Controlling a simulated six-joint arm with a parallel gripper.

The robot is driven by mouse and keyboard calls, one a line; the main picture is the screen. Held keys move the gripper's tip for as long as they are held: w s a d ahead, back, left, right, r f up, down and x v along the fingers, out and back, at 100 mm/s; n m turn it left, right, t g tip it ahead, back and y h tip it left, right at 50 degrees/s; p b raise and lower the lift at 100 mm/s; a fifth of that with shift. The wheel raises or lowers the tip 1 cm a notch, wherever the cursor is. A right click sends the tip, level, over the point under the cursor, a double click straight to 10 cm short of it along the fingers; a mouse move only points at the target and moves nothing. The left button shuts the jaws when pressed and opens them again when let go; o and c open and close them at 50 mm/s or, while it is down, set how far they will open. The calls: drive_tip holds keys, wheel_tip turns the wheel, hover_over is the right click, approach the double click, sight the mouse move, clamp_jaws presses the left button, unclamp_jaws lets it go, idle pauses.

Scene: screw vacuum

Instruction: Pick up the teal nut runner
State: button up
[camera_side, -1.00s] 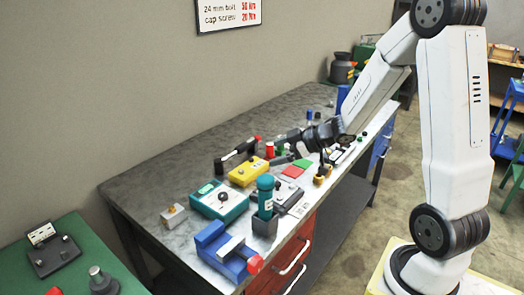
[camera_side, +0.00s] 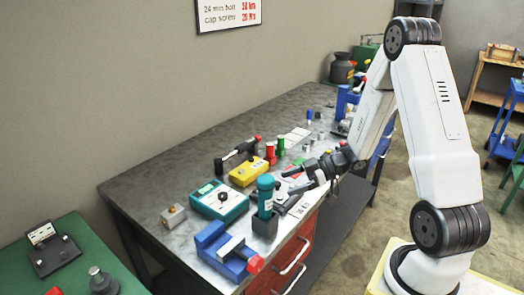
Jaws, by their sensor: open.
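The teal nut runner (camera_side: 265,194) stands upright in a dark grey square holder (camera_side: 264,226) near the front edge of the bench, and its lower end is hidden inside the holder. My gripper (camera_side: 286,182) is open and empty, just to the right of the nut runner's upper body. Its fingers point left toward the nut runner. A small gap seems to separate them, but the exact distance in depth is hard to tell.
A blue vise (camera_side: 222,250) with a red knob sits in front of the holder. A teal box (camera_side: 219,201) and a yellow box (camera_side: 248,171) lie behind it. A black tool (camera_side: 237,152) lies farther back. The bench's rear left (camera_side: 150,180) is clear.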

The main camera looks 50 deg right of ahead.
sight(265, 192)
drive_tip(key=shift+w+f, duration=0.1)
drive_tip(key=shift+f, duration=0.1)
drive_tip(key=shift+x, duration=1.25)
drive_tip(key=shift+a, duration=0.15)
drive_tip(key=shift+x, duration=2.55)
drive_tip(key=shift+r, duration=0.1)
clamp_jaws()
